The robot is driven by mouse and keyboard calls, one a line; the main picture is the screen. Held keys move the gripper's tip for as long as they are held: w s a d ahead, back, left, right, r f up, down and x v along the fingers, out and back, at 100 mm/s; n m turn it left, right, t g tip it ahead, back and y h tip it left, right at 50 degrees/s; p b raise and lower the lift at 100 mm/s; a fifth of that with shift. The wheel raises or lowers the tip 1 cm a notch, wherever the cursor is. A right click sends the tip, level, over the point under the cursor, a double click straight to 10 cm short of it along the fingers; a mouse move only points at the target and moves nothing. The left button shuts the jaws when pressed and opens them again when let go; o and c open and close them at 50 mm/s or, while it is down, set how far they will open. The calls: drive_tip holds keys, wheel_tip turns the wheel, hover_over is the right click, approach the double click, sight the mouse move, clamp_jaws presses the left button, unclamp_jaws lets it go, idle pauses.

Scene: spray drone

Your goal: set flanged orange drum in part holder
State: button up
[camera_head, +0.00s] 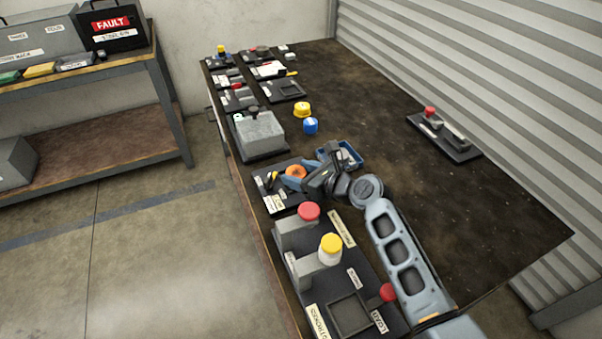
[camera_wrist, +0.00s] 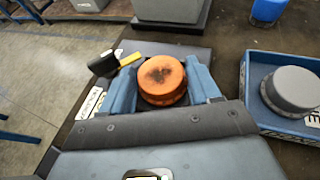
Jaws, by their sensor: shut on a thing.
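The flanged orange drum (camera_head: 295,171) is between the fingers of my gripper (camera_head: 299,178), over a dark board (camera_head: 271,198) at the table's left edge. In the wrist view the drum (camera_wrist: 162,76) is upright with a dark smudge on top, and the blue fingers of my gripper (camera_wrist: 163,88) press on its left and right sides. The drum's underside is hidden, so I cannot tell whether it rests on the board. A square black frame (camera_head: 349,314) lies on the near board, and another dark square frame (camera_head: 284,90) lies farther back. No readable label shows which is the part holder.
A blue tray (camera_wrist: 247,112) with a grey flanged drum (camera_wrist: 291,91) stands right of my gripper. A black-and-yellow lever (camera_wrist: 107,63) stands close left of it. A grey block (camera_head: 260,131), yellow cap (camera_head: 302,109) and blue cap (camera_head: 310,126) stand beyond.

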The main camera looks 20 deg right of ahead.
drive_tip(key=o, duration=1.1)
drive_tip(key=shift+s+f, duration=0.3)
drive_tip(key=shift+f, duration=0.55)
drive_tip(key=shift+c, duration=0.2)
drive_tip(key=shift+r+p, duration=0.3)
drive_tip(key=shift+r, duration=0.2)
drive_tip(key=v, duration=0.8)
drive_tip(key=r+v, duration=0.1)
drive_tip(key=v, duration=0.3)
drive_tip(key=shift+w+f, duration=0.1)
drive_tip(key=shift+w, duration=0.15)
